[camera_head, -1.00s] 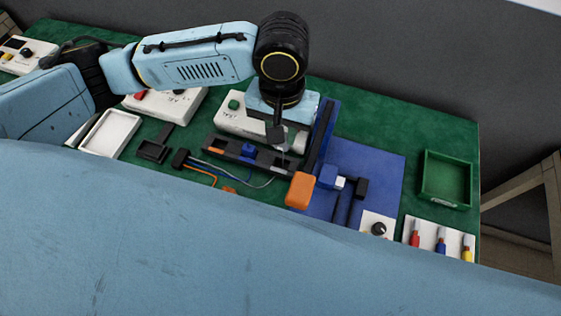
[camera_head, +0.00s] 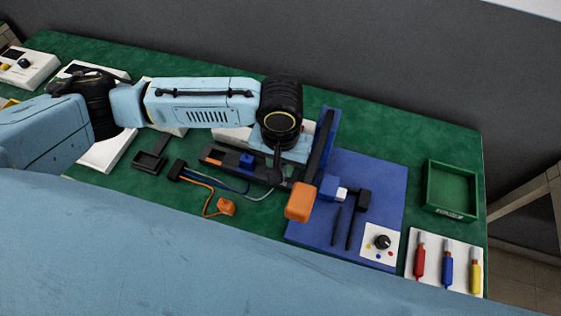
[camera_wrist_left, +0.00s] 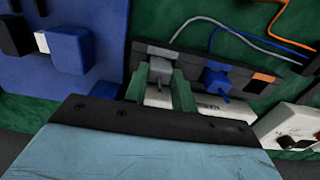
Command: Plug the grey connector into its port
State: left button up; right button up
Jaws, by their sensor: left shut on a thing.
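My left gripper (camera_wrist_left: 160,90) has its green fingers closed around the grey connector (camera_wrist_left: 160,68) in the left wrist view. The connector is at the grey-marked end of the dark port block (camera_wrist_left: 188,60); I cannot tell whether it is seated. In the head view the gripper (camera_head: 275,175) is over the right end of the block, and the connector is hidden there. A blue connector (camera_wrist_left: 217,80) stands at the blue-marked place beside it, and also shows in the head view (camera_head: 247,160). The orange-marked place (camera_wrist_left: 263,78) looks empty. My right gripper is out of view.
An orange connector (camera_head: 226,207) lies loose on the green table. A blue board (camera_head: 385,170) with an orange block (camera_head: 300,203) stands close right of the gripper. A green tray (camera_head: 451,190) and several coloured tools (camera_head: 447,265) are farther right. Cables run left to a black block (camera_head: 177,169).

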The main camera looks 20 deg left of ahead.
pick_arm(q)
jog(key=o, duration=0.9)
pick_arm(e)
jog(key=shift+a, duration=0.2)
pick_arm(q)
jog(key=shift+o, duration=0.2)
jog(key=shift+r, duration=0.1)
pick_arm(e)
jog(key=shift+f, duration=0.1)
pick_arm(q)
notch_tip(320, 180, up, 6)
jog(key=shift+r+p, duration=0.1)
jog(key=shift+p, duration=0.7)
notch_tip(320, 180, up, 6)
jog(key=shift+f+p, duration=0.1)
jog(key=shift+p, duration=0.55)
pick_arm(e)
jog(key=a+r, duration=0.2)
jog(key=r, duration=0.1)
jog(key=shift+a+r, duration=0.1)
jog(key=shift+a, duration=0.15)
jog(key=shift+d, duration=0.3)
